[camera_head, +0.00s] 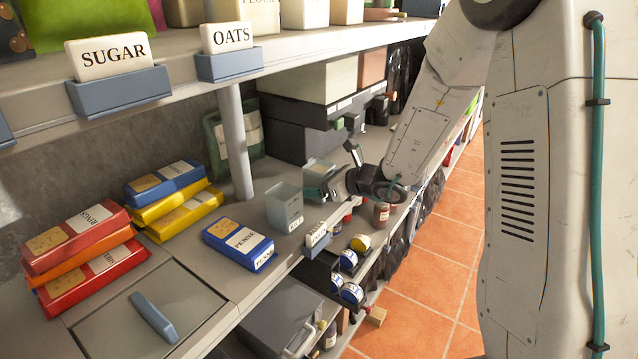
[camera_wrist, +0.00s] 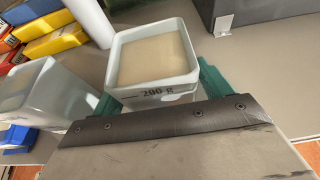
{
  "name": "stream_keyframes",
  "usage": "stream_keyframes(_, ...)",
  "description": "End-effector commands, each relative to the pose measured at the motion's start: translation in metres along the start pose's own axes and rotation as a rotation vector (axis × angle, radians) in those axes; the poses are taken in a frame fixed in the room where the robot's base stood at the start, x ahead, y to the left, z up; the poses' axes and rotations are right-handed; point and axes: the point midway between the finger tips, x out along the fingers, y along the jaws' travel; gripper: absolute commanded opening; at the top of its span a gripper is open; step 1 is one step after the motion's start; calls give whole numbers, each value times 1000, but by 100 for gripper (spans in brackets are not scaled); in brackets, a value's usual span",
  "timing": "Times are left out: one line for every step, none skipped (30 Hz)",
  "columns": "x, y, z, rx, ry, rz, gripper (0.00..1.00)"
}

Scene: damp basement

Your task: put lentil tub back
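A square, pale translucent tub (camera_wrist: 153,92), marked "200 g" and filled with a tan material, stands upright between my gripper's green fingers in the wrist view. No lentil name is readable on it. It also shows in the head view (camera_head: 319,169), partly hidden by my gripper (camera_head: 327,182). The fingers of my gripper (camera_wrist: 160,95) lie close against opposite sides of the tub and appear shut on it.
A blue penne box (camera_head: 238,244) and stacked red, orange, yellow and blue boxes (camera_head: 88,250) lie on the left counter. A grey post (camera_head: 235,140) stands behind the tubs. Dark boxes (camera_head: 300,125) are at the back. Cans (camera_head: 351,293) and a jar (camera_head: 381,214) are near the front edge.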

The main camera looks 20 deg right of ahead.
Motion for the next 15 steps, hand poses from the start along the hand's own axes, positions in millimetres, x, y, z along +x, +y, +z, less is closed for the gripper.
stream_keyframes(0,0,0,0,0,0,78)
stream_keyframes(0,0,0,0,0,0,78)
stream_keyframes(0,0,1,0,0,0,78)
stream_keyframes(-1,0,2,-1,0,0,78)
stream_keyframes(-1,0,3,-2,-1,0,78)
stream_keyframes(-4,0,4,-1,0,-1,78)
stream_keyframes(-8,-1,4,-1,-1,-2,78)
stream_keyframes(-12,-1,4,-1,-2,-3,78)
stream_keyframes(-18,-1,4,0,-2,-3,78)
stream_keyframes(-24,-1,4,0,-1,-4,78)
stream_keyframes(-30,-1,4,0,-1,-5,78)
stream_keyframes(-39,-1,4,-1,-1,-5,78)
stream_keyframes(-46,-2,4,-1,-2,-6,78)
stream_keyframes(-53,-2,4,-1,-1,-5,78)
stream_keyframes(-62,-2,4,0,-2,-6,78)
